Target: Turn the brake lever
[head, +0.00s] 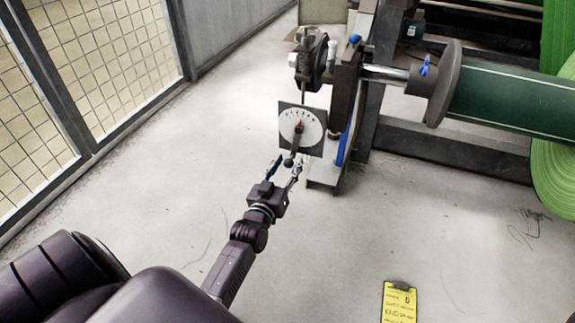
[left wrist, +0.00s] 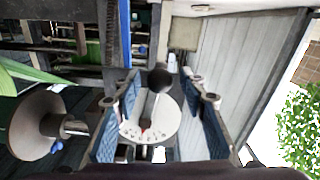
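The brake lever (head: 293,148) is a dark bar with a round black knob, pointing down and slightly left from a square plate with a white round dial (head: 313,128) and a red pointer. My left gripper (head: 284,168) is open just below the plate, its two fingers either side of the knob in the picture. In the left wrist view the black knob (left wrist: 160,79) shows between the open blue-padded fingers (left wrist: 160,95), apart from both pads, with the dial (left wrist: 168,122) behind it. How deep the knob sits between the fingers is unclear. My right gripper is not in view.
A dark machine frame (head: 345,100) with a blue strip stands right of the dial. A green roller (head: 510,105) lies further right. A mesh fence (head: 90,60) runs along the left. A yellow sign (head: 399,303) lies on the floor. The floor around my arm is clear.

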